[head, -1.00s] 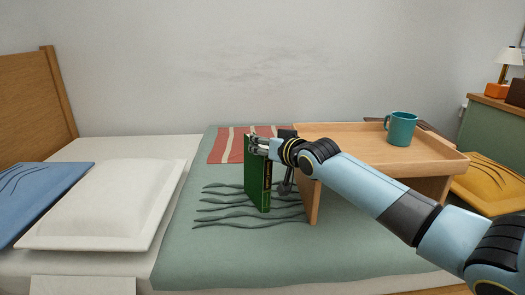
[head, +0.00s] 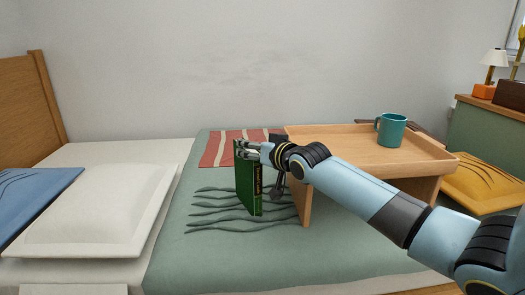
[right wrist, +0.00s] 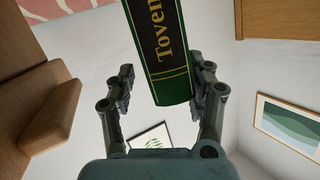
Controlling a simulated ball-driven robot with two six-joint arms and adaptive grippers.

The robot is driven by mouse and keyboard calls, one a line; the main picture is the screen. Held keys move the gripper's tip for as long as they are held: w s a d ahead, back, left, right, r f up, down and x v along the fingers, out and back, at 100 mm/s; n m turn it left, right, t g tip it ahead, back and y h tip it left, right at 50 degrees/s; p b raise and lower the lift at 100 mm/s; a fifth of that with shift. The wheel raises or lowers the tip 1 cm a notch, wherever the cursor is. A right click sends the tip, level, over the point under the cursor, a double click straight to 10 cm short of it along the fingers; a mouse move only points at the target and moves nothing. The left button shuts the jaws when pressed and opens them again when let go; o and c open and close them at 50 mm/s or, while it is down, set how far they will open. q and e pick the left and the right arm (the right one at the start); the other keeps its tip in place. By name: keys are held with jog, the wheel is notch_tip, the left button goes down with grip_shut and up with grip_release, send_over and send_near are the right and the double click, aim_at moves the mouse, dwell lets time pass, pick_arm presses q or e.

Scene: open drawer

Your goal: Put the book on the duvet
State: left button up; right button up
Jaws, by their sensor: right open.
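The green book (head: 247,190) stands upright on the green duvet (head: 215,262), left of the wooden bed tray. Its dark spine with gold lettering also shows in the right wrist view (right wrist: 160,45). My right gripper (head: 250,150) is at the upper part of the book. In the right wrist view its fingers (right wrist: 162,82) are open, one on each side of the spine end, with gaps visible beside the book. The book's lower edge appears to rest on the duvet. My left gripper is in neither view.
The wooden bed tray (head: 345,145) stands just right of the book, with a teal mug (head: 391,130) on it. A white pillow (head: 95,210) and a blue pillow (head: 35,200) lie at the left. The duvet in front is clear.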

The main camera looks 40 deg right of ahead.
jog(key=p+v, duration=0.1)
jog(key=v, duration=0.2)
jog(key=shift+w+r+p, duration=0.1)
jog(key=shift+r+p, duration=0.05)
jog(key=shift+p, duration=0.15)
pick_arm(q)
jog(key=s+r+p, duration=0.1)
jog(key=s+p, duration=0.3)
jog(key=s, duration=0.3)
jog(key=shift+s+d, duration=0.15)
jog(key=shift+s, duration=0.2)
pick_arm(e)
jog(key=v, duration=0.9)
